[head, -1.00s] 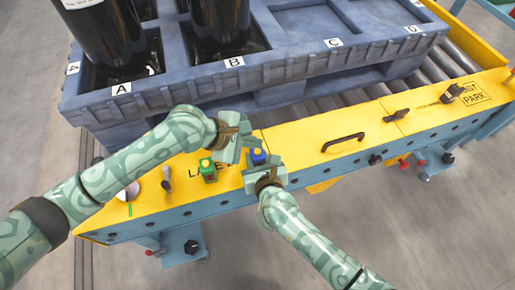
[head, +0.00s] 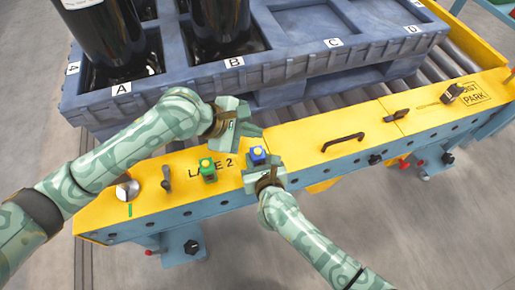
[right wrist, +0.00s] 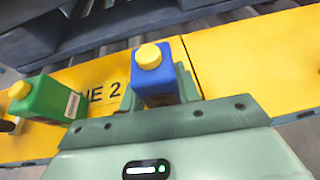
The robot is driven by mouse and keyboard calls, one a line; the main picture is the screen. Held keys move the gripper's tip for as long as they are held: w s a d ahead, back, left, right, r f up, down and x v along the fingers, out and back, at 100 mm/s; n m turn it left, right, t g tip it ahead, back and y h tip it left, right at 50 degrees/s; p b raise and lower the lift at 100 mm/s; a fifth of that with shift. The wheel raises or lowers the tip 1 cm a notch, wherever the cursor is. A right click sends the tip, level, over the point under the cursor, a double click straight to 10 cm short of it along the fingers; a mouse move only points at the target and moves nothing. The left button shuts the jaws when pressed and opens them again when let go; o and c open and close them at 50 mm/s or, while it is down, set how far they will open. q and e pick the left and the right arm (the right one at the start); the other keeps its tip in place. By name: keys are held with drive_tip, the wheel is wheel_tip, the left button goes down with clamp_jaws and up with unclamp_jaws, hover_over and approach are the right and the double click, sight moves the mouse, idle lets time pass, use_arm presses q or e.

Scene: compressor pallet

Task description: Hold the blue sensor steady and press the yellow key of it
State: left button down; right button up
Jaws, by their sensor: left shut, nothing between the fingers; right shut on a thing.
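The blue sensor (head: 258,158) stands upright on the yellow rail, and its yellow key (head: 257,150) faces up. In the right wrist view the blue sensor (right wrist: 155,88) stands between my right fingers, with the round yellow key (right wrist: 149,56) uncovered on top. My right gripper (head: 262,170) is shut on the blue sensor from the near side. My left gripper (head: 248,124) is shut and empty, above and a little left of the sensor in the picture, apart from it.
A similar green sensor (head: 208,173) with a yellow key stands left of the blue one; it also shows in the right wrist view (right wrist: 47,108). The yellow rail (head: 310,155) carries a black handle (head: 343,141) to the right. A blue-grey pallet (head: 180,92) with black cylinders lies behind.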

drive_tip(key=o, duration=1.1)
drive_tip(key=shift+s, duration=0.1)
